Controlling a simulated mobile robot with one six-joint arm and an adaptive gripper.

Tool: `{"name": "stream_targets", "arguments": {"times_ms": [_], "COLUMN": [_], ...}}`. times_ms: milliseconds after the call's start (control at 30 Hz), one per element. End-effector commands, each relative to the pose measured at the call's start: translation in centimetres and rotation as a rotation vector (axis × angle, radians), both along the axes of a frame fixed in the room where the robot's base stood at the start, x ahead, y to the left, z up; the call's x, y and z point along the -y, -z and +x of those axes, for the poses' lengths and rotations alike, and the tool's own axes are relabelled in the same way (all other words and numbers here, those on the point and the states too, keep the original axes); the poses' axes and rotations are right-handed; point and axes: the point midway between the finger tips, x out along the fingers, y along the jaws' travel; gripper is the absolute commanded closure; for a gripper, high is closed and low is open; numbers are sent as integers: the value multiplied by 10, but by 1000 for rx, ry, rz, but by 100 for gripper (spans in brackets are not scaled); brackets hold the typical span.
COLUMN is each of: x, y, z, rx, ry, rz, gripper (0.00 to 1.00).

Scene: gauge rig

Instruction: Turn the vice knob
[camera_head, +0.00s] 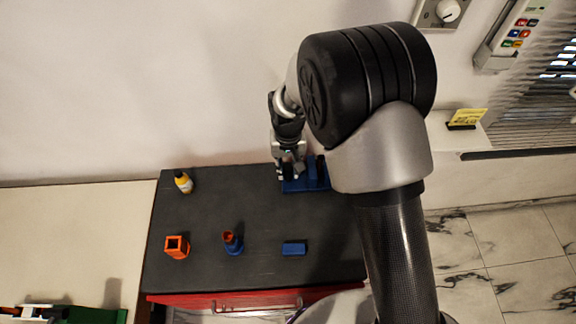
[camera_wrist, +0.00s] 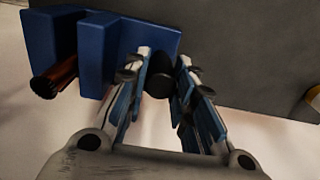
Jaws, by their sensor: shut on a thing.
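The blue vice (camera_head: 308,184) stands at the back right of the dark bench top, and my arm covers part of it. In the wrist view the vice (camera_wrist: 98,45) shows at the upper left. Its black knob (camera_wrist: 160,75) lies between the two fingers of my gripper (camera_wrist: 162,72). My gripper is shut on the knob, with a fingertip on each side. In the head view my gripper (camera_head: 290,165) is at the left end of the vice. The knob is too small to make out there.
On the dark bench top (camera_head: 205,215) are a yellow-capped bottle (camera_head: 183,182), an orange square holder (camera_head: 177,247), a blue and orange piece (camera_head: 232,243) and a blue block (camera_head: 294,248). A brown brush-like piece (camera_wrist: 55,78) is at the vice. The bench's middle is clear. A wall stands behind.

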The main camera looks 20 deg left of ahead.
Motion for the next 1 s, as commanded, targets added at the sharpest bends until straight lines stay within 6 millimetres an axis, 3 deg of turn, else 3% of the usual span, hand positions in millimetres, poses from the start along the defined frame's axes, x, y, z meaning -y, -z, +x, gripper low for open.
{"name": "stream_targets", "arguments": {"times_ms": [500,533,800,1000], "x": [-1,-1,0,0], "y": [-1,-1,0,0], "z": [1,1,1,0], "rx": [4,4,3,2], "ry": [17,17,17,17], "rz": [3,3,1,1], "gripper": [100,74,56,55]}}
